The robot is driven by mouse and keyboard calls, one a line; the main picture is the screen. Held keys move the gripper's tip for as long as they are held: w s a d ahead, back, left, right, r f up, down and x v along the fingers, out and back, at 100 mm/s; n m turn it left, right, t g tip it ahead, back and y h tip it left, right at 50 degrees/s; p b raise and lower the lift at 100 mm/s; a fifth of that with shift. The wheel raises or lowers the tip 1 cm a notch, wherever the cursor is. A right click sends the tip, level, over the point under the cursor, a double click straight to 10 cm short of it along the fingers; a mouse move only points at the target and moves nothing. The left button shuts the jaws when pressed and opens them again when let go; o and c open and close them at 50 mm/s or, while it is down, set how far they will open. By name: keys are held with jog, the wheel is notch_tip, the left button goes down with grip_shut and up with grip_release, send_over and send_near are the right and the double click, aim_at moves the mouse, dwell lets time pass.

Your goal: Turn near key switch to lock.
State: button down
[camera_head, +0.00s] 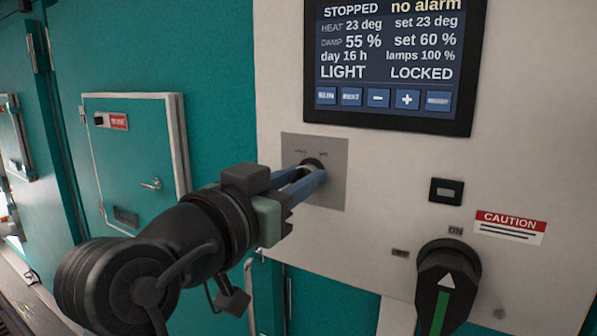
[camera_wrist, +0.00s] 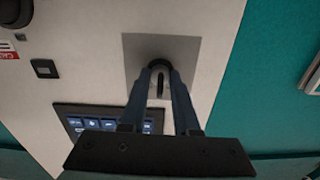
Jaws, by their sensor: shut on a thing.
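The key switch (camera_head: 312,165) is a dark round lock on a grey square plate (camera_head: 330,190), on the white control panel below the screen. My gripper (camera_head: 312,178) reaches it from the left with two blue fingers, shut on the key in the switch. In the wrist view the fingers (camera_wrist: 160,75) sit either side of the narrow key (camera_wrist: 160,86), with the dark switch ring behind. The small marks above the switch are too small to read. The screen (camera_head: 390,60) shows "STOPPED", "no alarm", "LIGHT" and "LOCKED".
A black rotary handle (camera_head: 447,275) with a green stripe, pointing up near an "ON" label, is at lower right. A teal hatch door (camera_head: 135,150) with a handle is at left.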

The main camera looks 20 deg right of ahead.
jog(key=n+p, duration=0.2)
jog(key=n, duration=0.4)
jog(key=shift+r+n+p, duration=0.1)
jog(key=shift+n+p, duration=0.2)
jog(key=shift+p, duration=0.1)
dwell(0.3)
jog(key=c, duration=1)
grip_release()
jog(key=shift+s+a+b, duration=0.3)
jog(key=shift+s+a, duration=0.05)
jog(key=shift+a, duration=0.15)
jog(key=b+v, duration=0.4)
jog(key=v, duration=0.8)
